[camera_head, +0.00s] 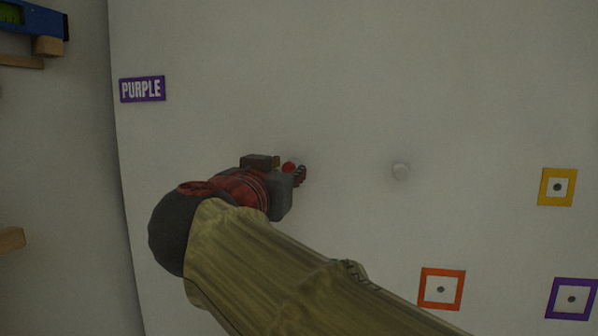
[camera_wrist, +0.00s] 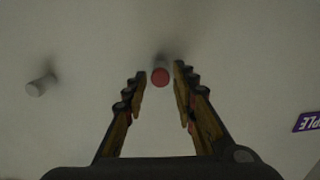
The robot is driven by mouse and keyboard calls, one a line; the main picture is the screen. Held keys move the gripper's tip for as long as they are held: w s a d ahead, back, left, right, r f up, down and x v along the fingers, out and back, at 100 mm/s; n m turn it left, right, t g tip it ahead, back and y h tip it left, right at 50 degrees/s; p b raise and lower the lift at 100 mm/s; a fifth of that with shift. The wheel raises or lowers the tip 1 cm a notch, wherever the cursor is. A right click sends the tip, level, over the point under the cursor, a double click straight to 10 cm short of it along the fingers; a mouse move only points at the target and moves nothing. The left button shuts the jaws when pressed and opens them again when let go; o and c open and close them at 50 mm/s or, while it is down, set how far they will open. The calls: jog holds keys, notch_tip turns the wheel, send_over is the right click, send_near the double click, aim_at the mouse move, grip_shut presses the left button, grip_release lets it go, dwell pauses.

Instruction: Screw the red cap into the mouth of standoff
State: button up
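The red cap (camera_wrist: 160,77) shows as a small red disc at the end of a short grey standoff (camera_wrist: 158,61) on the wall. How deep it sits in the standoff's mouth, I cannot tell. My gripper (camera_wrist: 159,80) is open, with one finger on each side of the cap and a gap on both sides. In the head view, the cap (camera_head: 289,167) shows as a red spot by my fingertips (camera_head: 298,173), and its standoff is mostly hidden. A second, bare pale standoff (camera_head: 400,171) is to the right; it is on the left in the wrist view (camera_wrist: 40,86).
A PURPLE label (camera_head: 142,89) is on the wall at the upper left. Yellow (camera_head: 557,187), orange (camera_head: 441,289) and purple (camera_head: 572,299) framed squares are at the lower right. A blue and green object (camera_head: 32,17) is at the far left. The wall between the standoffs is clear.

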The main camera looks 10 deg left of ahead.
jog(key=n+p, duration=0.1)
jog(key=n, duration=0.4)
jog(key=shift+n, duration=0.3)
jog(key=n+p, duration=0.2)
jog(key=n, duration=0.1)
jog(key=shift+r, duration=0.2)
jog(key=n+p, duration=0.1)
jog(key=n, duration=0.1)
jog(key=shift+n, duration=0.3)
jog(key=n+p, duration=0.2)
jog(key=n, duration=0.1)
jog(key=shift+r, duration=0.1)
jog(key=shift+n+p, duration=0.85)
jog(key=shift+n, duration=0.35)
jog(key=shift+f, duration=0.25)
jog(key=c, duration=0.4)
grip_shut()
jog(key=shift+b, duration=0.4)
